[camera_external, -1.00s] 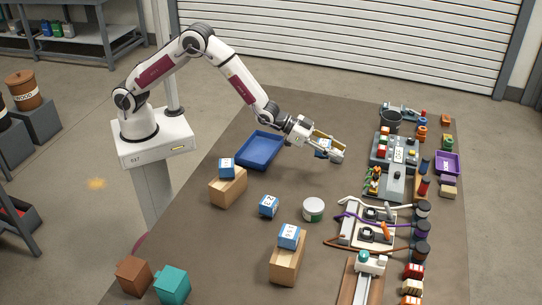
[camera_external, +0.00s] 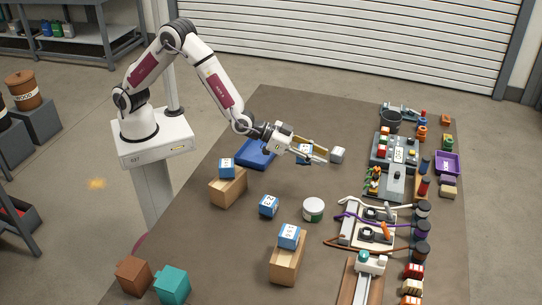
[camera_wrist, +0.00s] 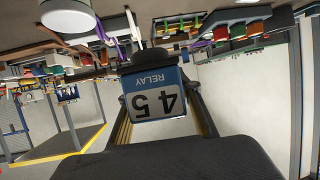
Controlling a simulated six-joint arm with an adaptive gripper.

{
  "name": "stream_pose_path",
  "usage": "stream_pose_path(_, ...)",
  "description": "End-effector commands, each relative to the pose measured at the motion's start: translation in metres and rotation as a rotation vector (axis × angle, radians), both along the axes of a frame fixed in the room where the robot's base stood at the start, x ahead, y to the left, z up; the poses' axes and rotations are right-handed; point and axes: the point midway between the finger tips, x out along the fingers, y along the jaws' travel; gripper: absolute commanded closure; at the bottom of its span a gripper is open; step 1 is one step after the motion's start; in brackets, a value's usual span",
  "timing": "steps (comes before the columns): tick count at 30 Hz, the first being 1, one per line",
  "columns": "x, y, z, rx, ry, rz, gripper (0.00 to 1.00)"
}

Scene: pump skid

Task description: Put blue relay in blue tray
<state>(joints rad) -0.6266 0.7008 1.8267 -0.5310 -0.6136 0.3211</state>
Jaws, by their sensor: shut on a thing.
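My gripper (camera_external: 322,157) is shut on a blue relay (camera_external: 304,150) and holds it above the table, to the right of the blue tray. In the wrist view the relay (camera_wrist: 158,95) sits between the two fingers, its white label reading RELAY 45 upside down. The blue tray (camera_external: 250,160) is on the table at the left back; my wrist hides part of it. Three other blue relays show: one (camera_external: 227,168) on a wooden block, one (camera_external: 268,206) on the table, and one (camera_external: 289,236) on another block.
A white round can (camera_external: 313,209) stands mid-table. Pump equipment (camera_external: 390,185) and a purple tray (camera_external: 447,163) fill the right side. Two wooden blocks (camera_external: 228,190) (camera_external: 286,263) stand left and front. Bare table lies between the tray and can.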

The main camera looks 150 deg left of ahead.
Motion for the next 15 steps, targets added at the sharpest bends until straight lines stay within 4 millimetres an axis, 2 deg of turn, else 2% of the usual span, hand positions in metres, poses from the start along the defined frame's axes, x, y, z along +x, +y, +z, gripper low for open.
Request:
stream_pose_path(8, -0.021, -0.013, 0.000, -0.001, 0.000, 0.114, 0.92)
stream_pose_path(15, -0.052, -0.023, -0.003, -0.001, 0.000, 0.245, 0.92)
